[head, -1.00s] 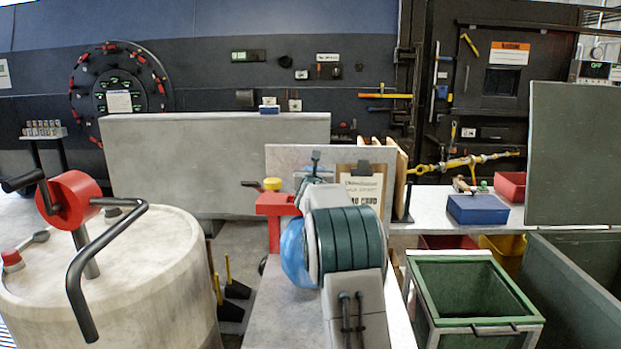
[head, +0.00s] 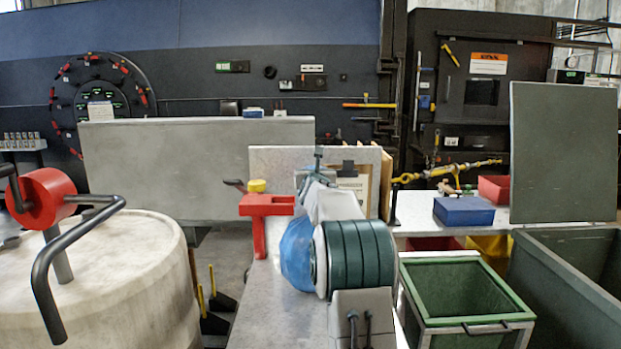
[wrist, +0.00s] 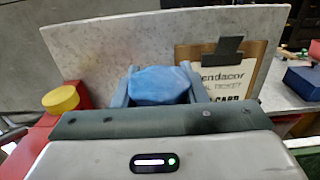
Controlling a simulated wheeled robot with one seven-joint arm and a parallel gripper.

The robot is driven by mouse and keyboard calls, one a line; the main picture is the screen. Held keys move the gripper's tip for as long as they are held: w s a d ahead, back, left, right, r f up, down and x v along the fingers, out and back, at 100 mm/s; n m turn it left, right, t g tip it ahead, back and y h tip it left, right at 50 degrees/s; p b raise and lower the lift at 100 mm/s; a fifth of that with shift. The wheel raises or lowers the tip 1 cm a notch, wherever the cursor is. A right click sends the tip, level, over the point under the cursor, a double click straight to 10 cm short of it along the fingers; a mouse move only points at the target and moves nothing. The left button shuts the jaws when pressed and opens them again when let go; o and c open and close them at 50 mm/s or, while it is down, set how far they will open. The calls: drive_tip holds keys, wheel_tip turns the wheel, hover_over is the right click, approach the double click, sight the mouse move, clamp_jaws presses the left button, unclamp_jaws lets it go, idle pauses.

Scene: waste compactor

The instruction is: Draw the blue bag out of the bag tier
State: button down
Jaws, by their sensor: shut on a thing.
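The blue bag (head: 297,252) shows in the head view just left of my dark-green banded wrist, which hides its right side. In the wrist view the bag (wrist: 160,85) bulges between the two grey-blue fingers of my gripper (wrist: 160,78), which is shut on it. A red stand (head: 260,208) with a yellow knob (head: 257,186) is left of and behind the bag. It may be the bag tier; I cannot tell for sure. In the head view the bag's upper part lies close to this stand's right side; whether they touch is unclear.
A grey upright panel (head: 275,160) and a clipboard (wrist: 215,80) stand behind my gripper. A large drum with a red crank hub (head: 45,200) is at left. A green bin (head: 465,290) and a blue box (head: 464,211) are at right.

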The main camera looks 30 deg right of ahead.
drive_tip(key=shift+s+d+r+b, duration=0.1)
drive_tip(key=shift+s+d+b, duration=0.25)
drive_tip(key=shift+d+b, duration=0.3)
drive_tip(key=shift+s+d+r+b, duration=0.1)
drive_tip(key=shift+s+d+b, duration=0.25)
drive_tip(key=shift+d+b, duration=0.25)
drive_tip(key=shift+f+b, duration=0.35)
drive_tip(key=shift+b, duration=0.05)
